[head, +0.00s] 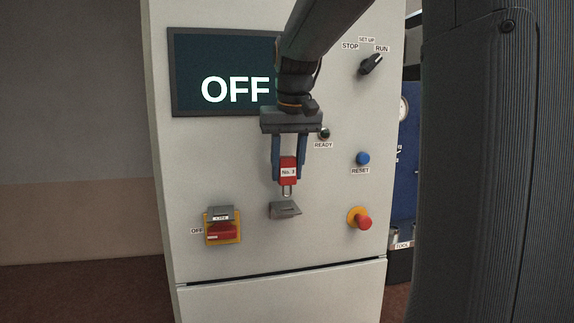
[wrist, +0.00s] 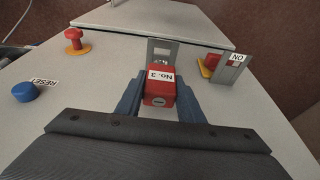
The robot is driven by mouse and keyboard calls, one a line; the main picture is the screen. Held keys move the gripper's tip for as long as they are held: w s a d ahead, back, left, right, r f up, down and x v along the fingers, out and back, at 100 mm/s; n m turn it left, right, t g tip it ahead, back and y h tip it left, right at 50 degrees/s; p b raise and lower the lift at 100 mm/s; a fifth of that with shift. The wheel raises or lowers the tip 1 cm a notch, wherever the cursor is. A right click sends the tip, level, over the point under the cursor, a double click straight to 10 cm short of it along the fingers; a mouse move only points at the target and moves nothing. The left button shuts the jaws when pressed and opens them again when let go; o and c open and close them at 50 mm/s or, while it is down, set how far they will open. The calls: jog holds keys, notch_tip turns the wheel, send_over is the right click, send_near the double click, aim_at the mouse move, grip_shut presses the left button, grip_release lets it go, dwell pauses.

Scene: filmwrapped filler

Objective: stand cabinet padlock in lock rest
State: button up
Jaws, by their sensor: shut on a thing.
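The cabinet padlock has a red body with a white "No. 3" label, and my gripper (head: 289,172) is shut on it. The padlock (head: 288,168) hangs with its shackle pointing down in the head view. In the wrist view the padlock (wrist: 159,87) sits between the blue fingers (wrist: 158,97). The lock rest (head: 286,210) is a small grey metal bracket on the cabinet front, just below the shackle. It also shows in the wrist view (wrist: 163,45), beyond the padlock. Whether the shackle touches the rest I cannot tell.
The cabinet front (head: 330,240) holds a red switch on a yellow plate (head: 222,230) at left. A red emergency button (head: 361,220), a blue reset button (head: 363,158) and a selector knob (head: 371,64) are at right. A dark screen (head: 220,70) reads OFF.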

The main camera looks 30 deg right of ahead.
aim_at(288, 185)
jog(key=shift+f+b, duration=1.4)
jog(key=shift+f, duration=1.55)
jog(key=shift+f, duration=0.45)
jog(key=o, duration=1.3)
jog(key=shift+o, duration=0.2)
